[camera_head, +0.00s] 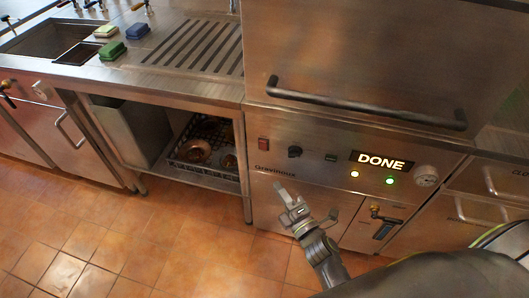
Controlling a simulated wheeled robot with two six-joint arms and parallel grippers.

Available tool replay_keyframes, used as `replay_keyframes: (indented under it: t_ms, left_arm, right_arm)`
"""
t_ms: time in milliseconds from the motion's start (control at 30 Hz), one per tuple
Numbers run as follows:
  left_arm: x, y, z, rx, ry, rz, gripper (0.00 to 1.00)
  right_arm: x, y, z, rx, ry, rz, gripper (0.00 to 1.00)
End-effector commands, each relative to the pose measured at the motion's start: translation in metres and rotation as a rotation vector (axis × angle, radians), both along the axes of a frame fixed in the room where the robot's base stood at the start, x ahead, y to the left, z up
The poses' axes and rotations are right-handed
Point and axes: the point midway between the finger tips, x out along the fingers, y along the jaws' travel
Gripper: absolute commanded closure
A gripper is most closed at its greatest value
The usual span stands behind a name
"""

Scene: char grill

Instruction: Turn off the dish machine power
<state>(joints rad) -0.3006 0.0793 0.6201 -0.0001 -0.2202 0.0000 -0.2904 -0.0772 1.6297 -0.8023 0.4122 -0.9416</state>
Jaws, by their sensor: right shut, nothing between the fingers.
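The dish machine (330,209) is a steel unit at right of centre. Its hood has a dark bar handle (365,108). Its front panel carries a red switch (263,143) at the left, a dark knob (294,152), a small dark green switch (331,158) and a lit display (382,161) reading "DONE". My right gripper (282,191) is shut and empty. It appears below the red switch in the picture, apart from it. My left gripper is not in view.
A round gauge (426,175) and a lever valve (384,222) are on the machine's right side. Left of it stands a counter with a sink (40,48), sponges (111,50) and a ridged drainboard (190,50). A rack (208,172) sits on the shelf beneath. The tiled floor (150,240) is clear.

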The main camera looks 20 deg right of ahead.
Motion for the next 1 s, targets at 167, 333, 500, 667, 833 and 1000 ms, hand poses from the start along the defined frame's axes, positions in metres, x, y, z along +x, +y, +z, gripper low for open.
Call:
replay_keyframes:
  t_ms: [167, 333, 500, 667, 833, 1000]
  left_arm:
    - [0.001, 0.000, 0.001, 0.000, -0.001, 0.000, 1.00]
    - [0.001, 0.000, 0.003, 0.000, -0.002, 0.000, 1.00]
    - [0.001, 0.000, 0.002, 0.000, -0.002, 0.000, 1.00]
    - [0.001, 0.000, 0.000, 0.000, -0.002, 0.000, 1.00]
    - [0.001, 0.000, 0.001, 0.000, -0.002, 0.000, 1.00]
    - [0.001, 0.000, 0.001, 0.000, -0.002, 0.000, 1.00]
  right_arm:
    - [0.009, 0.002, 0.001, 0.001, -0.001, 0.000, 1.00]
    - [0.035, 0.007, 0.004, 0.001, -0.002, 0.001, 1.00]
    - [0.068, 0.013, 0.006, 0.002, -0.002, 0.001, 1.00]
    - [0.097, 0.019, 0.008, 0.003, 0.000, 0.001, 1.00]
    - [0.118, 0.005, 0.011, -0.002, 0.002, 0.000, 1.00]
    - [0.129, -0.002, 0.012, 0.000, 0.002, 0.000, 1.00]
